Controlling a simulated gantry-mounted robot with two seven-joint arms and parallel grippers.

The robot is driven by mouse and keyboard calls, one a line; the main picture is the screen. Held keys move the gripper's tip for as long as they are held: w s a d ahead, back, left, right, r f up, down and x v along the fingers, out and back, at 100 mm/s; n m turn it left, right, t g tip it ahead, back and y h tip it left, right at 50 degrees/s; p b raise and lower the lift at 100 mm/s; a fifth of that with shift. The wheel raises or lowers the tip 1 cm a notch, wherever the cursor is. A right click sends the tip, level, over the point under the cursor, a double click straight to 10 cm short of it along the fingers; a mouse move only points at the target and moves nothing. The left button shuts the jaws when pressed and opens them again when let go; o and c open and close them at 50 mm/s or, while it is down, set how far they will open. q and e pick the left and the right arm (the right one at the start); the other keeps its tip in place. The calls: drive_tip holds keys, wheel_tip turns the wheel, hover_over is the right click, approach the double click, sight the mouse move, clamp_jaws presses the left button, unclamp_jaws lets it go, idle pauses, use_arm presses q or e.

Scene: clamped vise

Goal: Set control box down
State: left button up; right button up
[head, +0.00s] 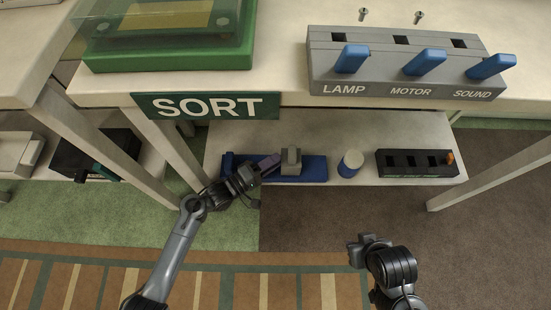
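A grey control box (395,70) with three blue levers labelled LAMP, MOTOR and SOUND rests on the tabletop at the upper right. A smaller black box (415,163) with several slots and an orange piece at its right end sits on the lower shelf. A blue vise-like base (313,168) with a grey block (291,160) lies on the same shelf. My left gripper (255,172) is at the left part of this base, by a purplish-grey piece; whether it grips this is unclear. My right gripper (362,245) is over the floor in front of the shelf, away from both boxes; its opening is unclear.
A white-topped blue cylinder (350,163) stands between the blue base and the black box. A SORT sign (207,106) hangs on the table's front edge below a green tray (170,53). Two screws lie behind the grey box. Table legs flank the shelf.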

use_arm(q)
drive_tip(key=s+a+m+y+p, duration=0.45)
drive_tip(key=s+a+y, duration=0.4)
drive_tip(key=a, duration=0.25)
drive_tip(key=s+a+r+m+g+y, duration=0.2)
drive_tip(key=s+a, duration=0.3)
drive_tip(key=s, duration=0.3)
drive_tip(key=s+a+r+m+g+y, duration=0.2)
drive_tip(key=s+a+r+g+y, duration=0.2)
drive_tip(key=s, duration=0.4)
drive_tip(key=shift+s+a+r+g, duration=0.3)
drive_tip(key=shift+a+r+g, duration=0.1)
drive_tip(key=shift+r, duration=0.2)
drive_tip(key=shift+r+m, duration=0.15)
drive_tip(key=shift+m, duration=0.1)
